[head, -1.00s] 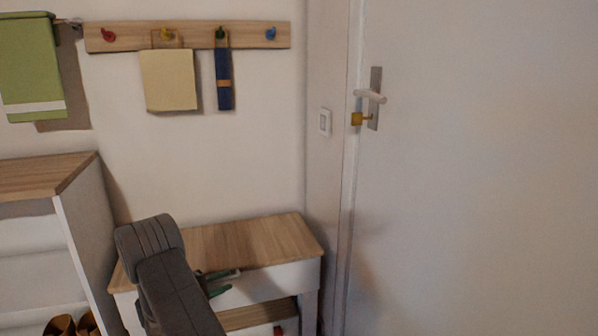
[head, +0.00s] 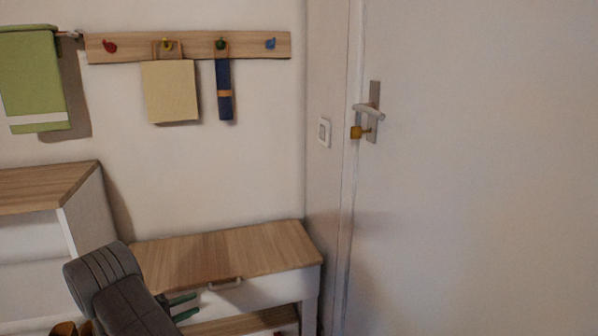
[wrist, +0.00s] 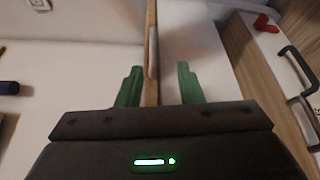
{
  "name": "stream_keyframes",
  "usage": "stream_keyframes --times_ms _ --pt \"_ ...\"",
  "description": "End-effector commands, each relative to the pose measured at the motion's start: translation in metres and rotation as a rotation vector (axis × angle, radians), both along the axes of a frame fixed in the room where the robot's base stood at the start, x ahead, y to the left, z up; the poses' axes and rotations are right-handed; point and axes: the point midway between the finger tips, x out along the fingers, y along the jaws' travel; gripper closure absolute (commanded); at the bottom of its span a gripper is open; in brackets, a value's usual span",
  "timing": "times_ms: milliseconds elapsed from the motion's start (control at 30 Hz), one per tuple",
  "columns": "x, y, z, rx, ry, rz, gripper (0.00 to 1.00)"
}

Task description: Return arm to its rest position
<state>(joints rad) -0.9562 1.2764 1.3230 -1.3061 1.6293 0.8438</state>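My gripper (head: 180,305) is at the lower left of the head view, in front of the low wooden-topped bench (head: 225,255). My dark arm hides part of the bench's left end. In the wrist view my gripper (wrist: 158,82) shows two green fingers spread apart, with no object held between them. A wooden edge (wrist: 151,50) passes behind the gap. The bench has a white drawer front (head: 265,290) with a small handle (head: 225,284), just right of my fingers and apart from them in the picture.
A wooden-topped white shelf unit (head: 75,185) stands left, close to my arm. A hook rail (head: 190,46) holds a yellow cloth (head: 170,92) and a blue item (head: 224,90). A green towel (head: 32,80) hangs left. A white door (head: 470,170) is right. A red object (wrist: 266,23) shows in the wrist view.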

Motion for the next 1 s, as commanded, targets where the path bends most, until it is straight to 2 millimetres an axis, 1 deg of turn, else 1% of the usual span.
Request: stream_keyframes --times_ms 33,100,133,200,800,900,1000 --pt "-0.007 0.009 0.003 -0.001 0.0 0.003 0.67" --pt "-0.016 0.02 0.004 -0.001 0.001 0.003 0.67" --pt "-0.017 0.02 0.003 -0.001 0.001 0.0 0.67" --pt "-0.004 0.003 -0.003 -0.002 0.0 -0.006 0.67" --pt "0.072 -0.088 -0.011 0.0 -0.002 -0.004 0.67" --pt "0.071 -0.086 0.004 -0.008 0.023 0.0 0.67" --pt "0.071 -0.086 0.009 -0.014 0.043 0.0 0.67"
